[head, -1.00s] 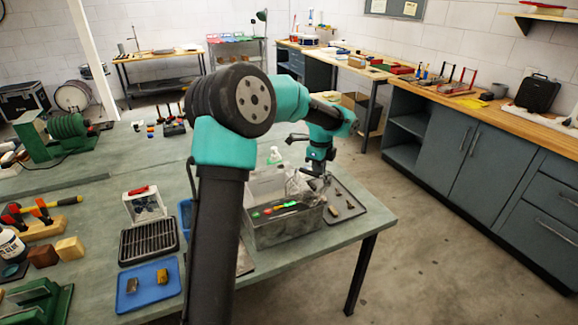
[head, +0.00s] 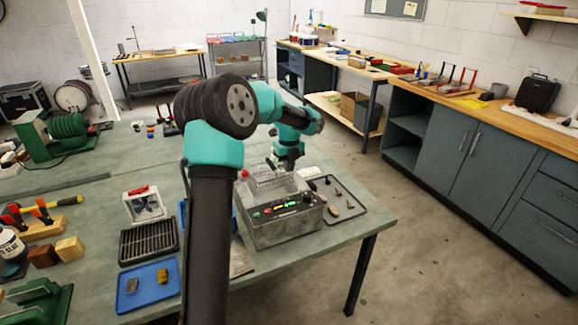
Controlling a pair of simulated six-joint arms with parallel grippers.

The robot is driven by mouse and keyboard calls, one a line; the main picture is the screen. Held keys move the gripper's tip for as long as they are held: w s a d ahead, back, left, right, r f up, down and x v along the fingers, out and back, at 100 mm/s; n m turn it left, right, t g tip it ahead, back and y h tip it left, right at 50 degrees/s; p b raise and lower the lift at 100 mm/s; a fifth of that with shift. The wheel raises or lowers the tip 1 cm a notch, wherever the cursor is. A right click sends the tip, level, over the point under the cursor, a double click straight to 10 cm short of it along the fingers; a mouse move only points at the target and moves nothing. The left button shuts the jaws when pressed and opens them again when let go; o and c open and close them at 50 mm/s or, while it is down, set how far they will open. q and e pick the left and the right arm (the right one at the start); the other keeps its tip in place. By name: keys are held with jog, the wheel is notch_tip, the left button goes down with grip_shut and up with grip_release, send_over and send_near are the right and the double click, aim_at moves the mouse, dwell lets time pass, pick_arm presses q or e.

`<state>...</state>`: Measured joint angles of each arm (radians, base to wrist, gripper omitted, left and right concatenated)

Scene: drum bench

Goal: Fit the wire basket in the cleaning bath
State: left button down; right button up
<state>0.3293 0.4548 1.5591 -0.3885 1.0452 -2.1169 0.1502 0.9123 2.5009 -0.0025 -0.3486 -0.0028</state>
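The cleaning bath (head: 283,229) is a grey metal box near the table's right end. Its sloped front panel has green, red and orange controls. Greyish wire mesh, which looks like the wire basket (head: 268,183), shows at the bath's top opening. I cannot tell whether it is fully seated. My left gripper (head: 272,164) points down over the back of the bath, close to the mesh. Its fingers are small and partly blend into the background, so I cannot tell whether they grip the basket. My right gripper is not in view.
A dark tray (head: 358,208) with several small parts lies right of the bath. Left of my arm are a black slotted rack (head: 148,241), a blue tray (head: 127,301) with two small blocks, and a white box (head: 145,207). The table's right edge is near the bath.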

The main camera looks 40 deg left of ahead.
pick_arm(q)
jog(key=shift+f, duration=0.1)
jog(key=shift+f, duration=3.55)
jog(key=shift+s+d+f, duration=0.1)
jog(key=shift+s+f, duration=0.05)
jog(key=shift+f, duration=0.6)
jog(key=shift+s+d+f, duration=0.1)
jog(key=shift+s+f, duration=0.05)
jog(key=shift+f, duration=0.55)
jog(key=shift+s+f, duration=0.1)
jog(key=shift+f, duration=0.55)
jog(key=c, duration=1.5)
grip_release()
jog(key=shift+o, duration=0.2)
jog(key=shift+r, duration=0.7)
jog(key=shift+o, duration=0.9)
notch_tip(320, 180, up, 20)
jog(key=shift+r+t, duration=0.25)
jog(key=shift+t, duration=0.05)
jog(key=shift+f, duration=0.1)
